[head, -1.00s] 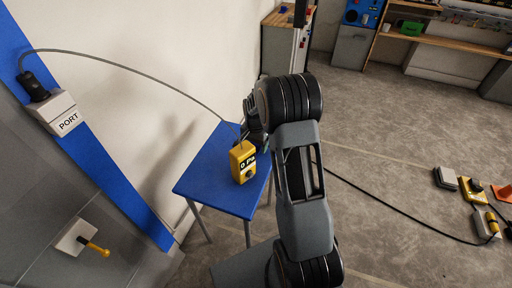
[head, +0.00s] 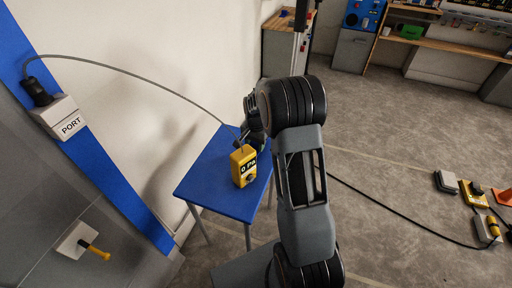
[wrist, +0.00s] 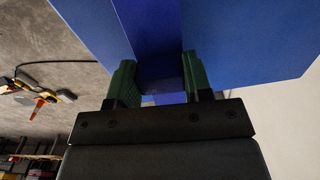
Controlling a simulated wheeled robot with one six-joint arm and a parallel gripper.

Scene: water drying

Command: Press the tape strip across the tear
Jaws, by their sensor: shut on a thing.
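My gripper (wrist: 157,78) has green finger pads, one on each side of a dark blue piece (wrist: 148,30), and is shut on it. The piece looks like a strip, but I cannot tell for sure that it is the tape. In the head view my gripper (head: 250,138) is over the far side of the blue table (head: 215,190), just behind a yellow meter, partly hidden by my arm. I cannot make out a tear in either view.
The yellow meter (head: 243,168) reads 0 Pa, and a grey hose (head: 140,70) links it towards the white PORT box (head: 60,115) on the left. A yellow-handled valve (head: 95,250) is at lower left.

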